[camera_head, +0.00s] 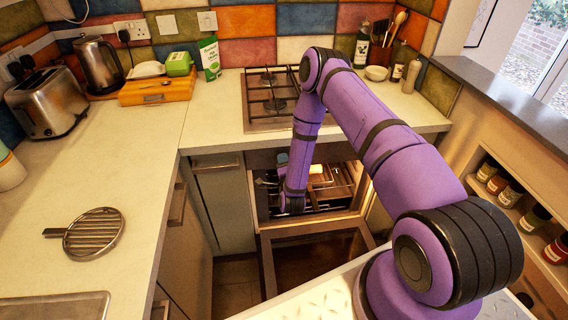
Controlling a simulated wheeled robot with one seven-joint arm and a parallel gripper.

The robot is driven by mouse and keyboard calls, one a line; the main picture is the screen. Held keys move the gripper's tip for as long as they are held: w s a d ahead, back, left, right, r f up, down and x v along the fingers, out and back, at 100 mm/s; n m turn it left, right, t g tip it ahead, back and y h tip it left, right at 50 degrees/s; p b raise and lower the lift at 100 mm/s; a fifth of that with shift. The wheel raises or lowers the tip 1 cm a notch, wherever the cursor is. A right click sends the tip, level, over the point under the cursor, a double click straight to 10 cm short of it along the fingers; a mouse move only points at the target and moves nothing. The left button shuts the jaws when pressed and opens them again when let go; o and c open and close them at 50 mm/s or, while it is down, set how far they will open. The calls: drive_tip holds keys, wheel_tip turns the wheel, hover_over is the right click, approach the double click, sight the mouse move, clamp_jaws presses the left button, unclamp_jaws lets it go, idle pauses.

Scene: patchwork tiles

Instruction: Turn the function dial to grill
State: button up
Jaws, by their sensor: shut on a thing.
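The oven (263,213) is built in under the hob, and its door (318,262) hangs open and down. A strip of the oven's front panel (262,159) shows above the opening. My arm reaches down in front of the oven. The hand of my gripper (282,160) shows only in part, small and pale, beside my forearm at the height of the panel. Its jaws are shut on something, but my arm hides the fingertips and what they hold. I cannot make out the function dial or its setting.
The gas hob (270,100) lies above the oven. A toaster (47,102), a kettle (99,65) and a round grill rack (94,233) stand or lie on the left worktop. Spice jars (510,193) fill a shelf at the right. Inside the oven are racks and a yellowish item (320,179).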

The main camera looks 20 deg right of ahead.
idle(0.4)
drive_tip(key=o, duration=0.9)
drive_tip(key=shift+v, duration=5.4)
drive_tip(key=shift+f, duration=0.1)
